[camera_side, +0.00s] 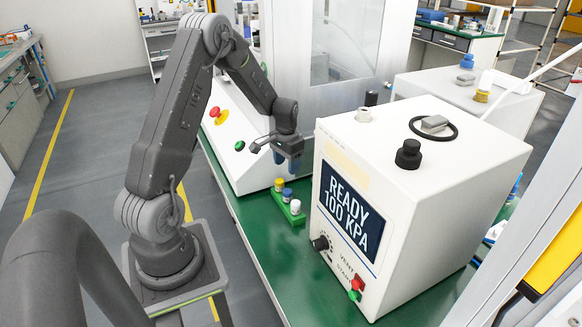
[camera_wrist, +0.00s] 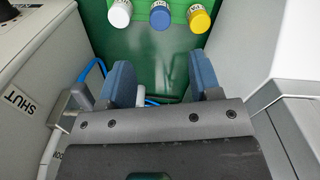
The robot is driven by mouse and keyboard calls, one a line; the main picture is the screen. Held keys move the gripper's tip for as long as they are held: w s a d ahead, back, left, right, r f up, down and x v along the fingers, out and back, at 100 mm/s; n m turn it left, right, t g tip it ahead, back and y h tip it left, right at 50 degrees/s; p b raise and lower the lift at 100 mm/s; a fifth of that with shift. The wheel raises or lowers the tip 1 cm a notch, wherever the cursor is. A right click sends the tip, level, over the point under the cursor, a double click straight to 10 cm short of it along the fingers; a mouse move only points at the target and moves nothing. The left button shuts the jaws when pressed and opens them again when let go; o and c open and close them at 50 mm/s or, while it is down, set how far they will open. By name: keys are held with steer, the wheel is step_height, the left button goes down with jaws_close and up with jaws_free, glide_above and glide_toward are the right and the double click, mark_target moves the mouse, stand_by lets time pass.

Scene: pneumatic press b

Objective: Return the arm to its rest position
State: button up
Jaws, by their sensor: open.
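My gripper (camera_side: 290,160) hangs below my bent arm, between the white machine at the back and the press box. It points down above the green bench. In the wrist view my gripper (camera_wrist: 161,80) shows two blue fingers standing apart with nothing held between them. A green rack (camera_side: 287,207) with white, blue and yellow capped vials stands on the bench just below and in front of it. The wrist view shows the white vial (camera_wrist: 120,13), the blue vial (camera_wrist: 160,16) and the yellow vial (camera_wrist: 199,20) beyond the fingertips, apart from them.
The white press box (camera_side: 345,165) reads "READY 100 KPA" and stands close right of my gripper. A white machine (camera_side: 228,150) with a red button (camera_side: 214,112) is close on the left. A blue tube (camera_wrist: 88,70) runs beside the fingers. Open floor (camera_side: 95,125) lies left of my arm.

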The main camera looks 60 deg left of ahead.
steer(key=w+d+r+n+t, duration=0.1)
steer(key=d+r, duration=0.3)
steer(key=r, duration=0.5)
steer(key=w+d+r+n+t+y, duration=0.1)
steer(key=w+d+r+n+t, duration=0.1)
steer(key=r, duration=0.7)
steer(key=w+d+r+n+t, duration=0.1)
steer(key=d+r+t, duration=0.3)
steer(key=r, duration=0.5)
steer(key=shift+w+d+n, duration=0.4)
steer(key=shift+w+d, duration=0.4)
steer(key=shift+m, duration=0.4)
steer(key=d, duration=0.1)
steer(key=s+d+r, duration=0.1)
steer(key=s+d, duration=0.1)
steer(key=d, duration=0.1)
steer(key=shift+s+r, duration=0.2)
steer(key=shift+r, duration=0.1)
steer(key=s+d+f+m, duration=0.2)
steer(key=s+d, duration=0.4)
steer(key=s, duration=0.4)
steer(key=s+d+f+m+g+h, duration=0.1)
steer(key=s+d+f+m, duration=0.2)
steer(key=s, duration=0.6)
steer(key=d+m, duration=0.2)
steer(key=d, duration=0.1)
steer(key=shift+s+d, duration=0.4)
